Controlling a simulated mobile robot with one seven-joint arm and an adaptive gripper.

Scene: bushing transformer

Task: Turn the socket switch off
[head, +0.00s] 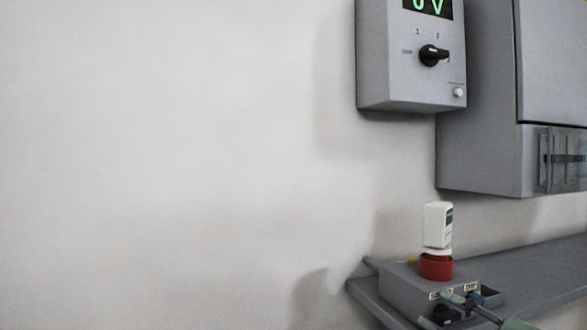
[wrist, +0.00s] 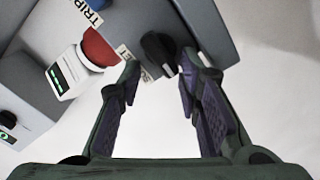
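A grey socket box (head: 400,287) stands on a ledge at the lower right of the head view. It has a black rotary switch (head: 447,314) on its front, which also shows in the wrist view (wrist: 158,50). A red socket (head: 436,267) on the box carries a white device (head: 438,225); in the wrist view the red socket (wrist: 99,47) is left of the switch. My gripper (head: 464,299) is in front of the box. In the wrist view my gripper (wrist: 158,70) is open and empty, its fingertips at either side of the switch. I cannot tell whether they touch it.
A grey meter box (head: 385,60) with a green display and its own black knob (head: 432,55) hangs above. A larger grey cabinet (head: 480,145) is to its right. The ledge (head: 545,270) runs right; the wall at left is bare.

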